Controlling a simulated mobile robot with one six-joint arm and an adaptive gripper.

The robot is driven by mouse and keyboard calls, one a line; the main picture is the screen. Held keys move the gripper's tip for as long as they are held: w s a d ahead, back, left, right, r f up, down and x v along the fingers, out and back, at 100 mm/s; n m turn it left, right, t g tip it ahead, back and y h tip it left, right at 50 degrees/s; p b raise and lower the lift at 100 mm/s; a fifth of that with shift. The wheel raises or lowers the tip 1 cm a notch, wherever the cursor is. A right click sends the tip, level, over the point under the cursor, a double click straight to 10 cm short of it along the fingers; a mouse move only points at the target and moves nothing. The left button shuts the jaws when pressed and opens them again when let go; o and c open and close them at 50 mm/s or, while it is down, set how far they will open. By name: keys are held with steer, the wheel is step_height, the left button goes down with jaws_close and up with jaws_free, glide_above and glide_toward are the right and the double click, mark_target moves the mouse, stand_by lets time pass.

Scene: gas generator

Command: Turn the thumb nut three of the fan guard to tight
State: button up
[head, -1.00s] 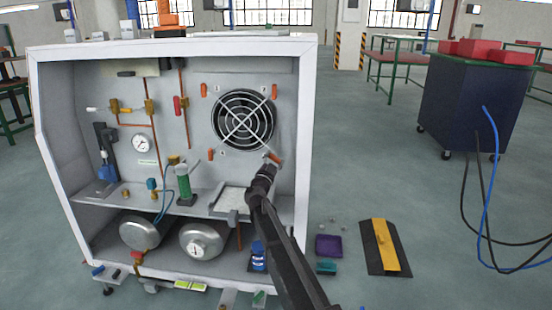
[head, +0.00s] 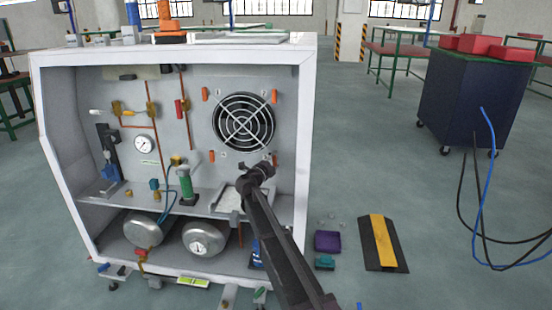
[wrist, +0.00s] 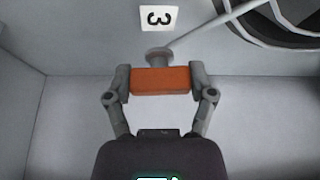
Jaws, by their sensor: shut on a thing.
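Thumb nut three (wrist: 160,81) is an orange bar on a round stem below a white label marked 3, which shows upside down in the wrist view. My gripper (wrist: 160,82) is shut on the bar, one finger at each end. In the head view, the nut (head: 275,160) is a small orange piece at the lower right of the round fan guard (head: 243,122), partly hidden by my gripper (head: 269,166). The guard's wire rings also show at the top right of the wrist view (wrist: 240,12).
Other orange thumb nuts sit at the guard's upper left (head: 205,94), upper right (head: 275,96) and lower left (head: 212,156). The white cabinet wall (head: 305,140) stands close on the right. A shelf (head: 215,200) lies below.

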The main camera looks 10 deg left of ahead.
steer(key=shift+m, duration=0.5)
steer(key=o, duration=1.1)
steer(key=shift+s, duration=0.1)
steer(key=v, duration=1.2)
steer(key=shift+a+r, duration=0.15)
steer(key=shift+r, duration=0.05)
